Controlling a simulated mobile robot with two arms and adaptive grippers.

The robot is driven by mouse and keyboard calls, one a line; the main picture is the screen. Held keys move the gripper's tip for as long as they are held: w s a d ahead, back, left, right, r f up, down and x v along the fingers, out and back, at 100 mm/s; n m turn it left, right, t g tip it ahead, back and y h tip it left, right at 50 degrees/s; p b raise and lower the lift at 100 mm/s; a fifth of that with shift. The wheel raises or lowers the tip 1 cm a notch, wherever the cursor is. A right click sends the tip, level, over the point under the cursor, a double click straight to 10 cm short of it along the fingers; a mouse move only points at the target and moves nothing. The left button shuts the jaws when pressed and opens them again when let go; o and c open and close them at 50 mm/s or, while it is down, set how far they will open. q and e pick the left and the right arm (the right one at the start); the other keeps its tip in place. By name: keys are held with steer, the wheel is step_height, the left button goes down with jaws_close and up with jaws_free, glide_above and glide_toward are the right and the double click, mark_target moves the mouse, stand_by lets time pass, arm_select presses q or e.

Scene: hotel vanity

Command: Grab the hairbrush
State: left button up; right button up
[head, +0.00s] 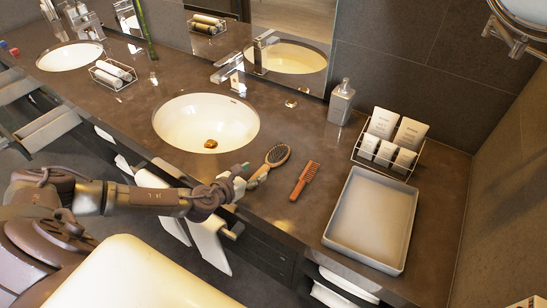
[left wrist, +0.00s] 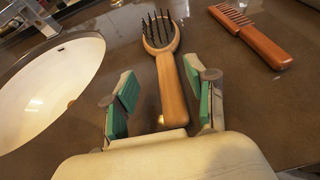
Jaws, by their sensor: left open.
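The hairbrush (head: 273,161) has a wooden handle and a dark bristled head. It lies on the dark counter between the near sink and a comb. In the left wrist view the hairbrush (left wrist: 169,80) lies bristles up, its handle pointing toward my left gripper (left wrist: 163,105). The green-padded fingers stand apart on either side of the handle, and nothing is clamped. In the head view my left gripper (head: 243,178) is at the handle end, partly covering it. My right gripper is not in view.
A brown comb (head: 304,181) lies right of the hairbrush; it also shows in the left wrist view (left wrist: 250,36). A grey tray (head: 345,238), a wire rack with white tubes (head: 391,140) and a soap dispenser (head: 341,102) stand further right. The near sink (head: 206,121) is to the left.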

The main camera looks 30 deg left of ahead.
mark_target(262, 170)
arm_select(q)
steer(key=x, duration=0.4)
steer(key=shift+w+d+f+p, duration=0.1)
steer(key=shift+d+f+p, duration=0.2)
steer(key=shift+f, duration=0.05)
jaws_close()
